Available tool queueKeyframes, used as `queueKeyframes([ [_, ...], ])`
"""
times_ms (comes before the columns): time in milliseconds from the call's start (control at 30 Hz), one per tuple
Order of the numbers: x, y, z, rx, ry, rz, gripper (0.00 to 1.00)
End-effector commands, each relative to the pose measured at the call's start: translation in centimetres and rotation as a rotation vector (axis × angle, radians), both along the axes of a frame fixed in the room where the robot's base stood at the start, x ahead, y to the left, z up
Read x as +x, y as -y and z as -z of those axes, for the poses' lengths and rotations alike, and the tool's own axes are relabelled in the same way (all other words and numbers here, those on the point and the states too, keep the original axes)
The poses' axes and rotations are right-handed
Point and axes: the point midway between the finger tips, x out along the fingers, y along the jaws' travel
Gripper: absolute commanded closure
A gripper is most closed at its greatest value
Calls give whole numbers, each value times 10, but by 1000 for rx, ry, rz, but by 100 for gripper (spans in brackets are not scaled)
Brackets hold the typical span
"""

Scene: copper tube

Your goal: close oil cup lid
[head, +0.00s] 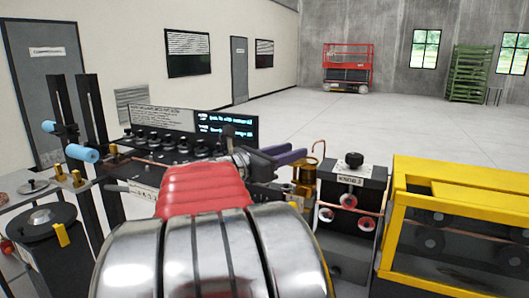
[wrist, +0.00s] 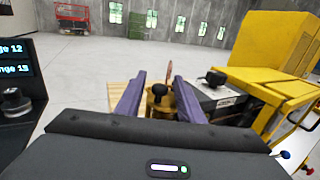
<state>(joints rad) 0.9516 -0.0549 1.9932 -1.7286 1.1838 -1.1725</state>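A small brass cup (head: 305,180), which looks like the oil cup, stands left of the black unit with rollers. In the wrist view the brass cup (wrist: 158,106) shows between my fingers, farther out, with a dark knob (wrist: 159,87) in front of or on it. A thin copper-coloured upright piece (head: 319,149) rises beside the cup; I cannot tell whether it is the lid or tube. My gripper (wrist: 160,78) has two purple fingers spread apart with nothing visibly held.
A black roller unit (head: 355,190) with a top knob and a yellow-framed machine (head: 450,200) stand to the right. A control panel (head: 190,130) with knobs and displays is at left. Copper tube (head: 140,155) runs along the bench. Open floor lies beyond.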

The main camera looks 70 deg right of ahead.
Motion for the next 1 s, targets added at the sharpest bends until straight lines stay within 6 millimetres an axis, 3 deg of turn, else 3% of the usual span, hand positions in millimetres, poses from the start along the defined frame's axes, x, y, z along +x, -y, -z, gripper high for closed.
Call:
queueKeyframes([
  [167, 0, 0, 0, 0, 0, 0, 65],
  [667, 0, 0, 0, 0, 0, 0, 100],
  [1000, 0, -1, 0, 0, 0, -14, 100],
])
